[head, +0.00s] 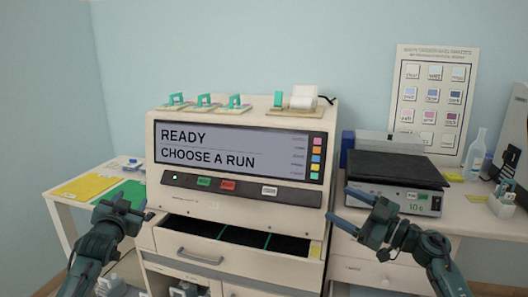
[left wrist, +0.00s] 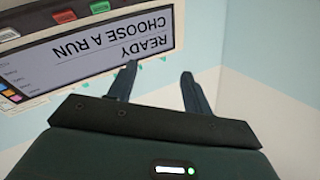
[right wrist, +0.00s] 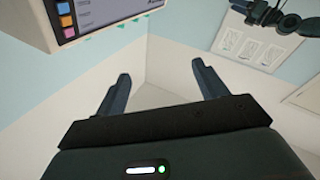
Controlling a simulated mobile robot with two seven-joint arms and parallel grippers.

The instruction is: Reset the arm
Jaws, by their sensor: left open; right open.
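My left gripper (head: 122,205) is open and empty, in front of the left side of the staining machine (head: 240,195). Its two fingers also show apart in the left wrist view (left wrist: 158,84), with the machine's screen beyond them. My right gripper (head: 357,210) is open and empty, in front of the machine's right side and the scale (head: 398,170). Neither gripper touches anything that I can see.
The screen (head: 235,148) reads "READY CHOOSE A RUN". Below it, a drawer (head: 190,250) with dark compartments stands open. Several green-handled holders (head: 204,102) sit on top of the machine. Yellow (head: 85,187) and green (head: 122,193) mats lie on the left table. A bottle (head: 476,150) stands at right.

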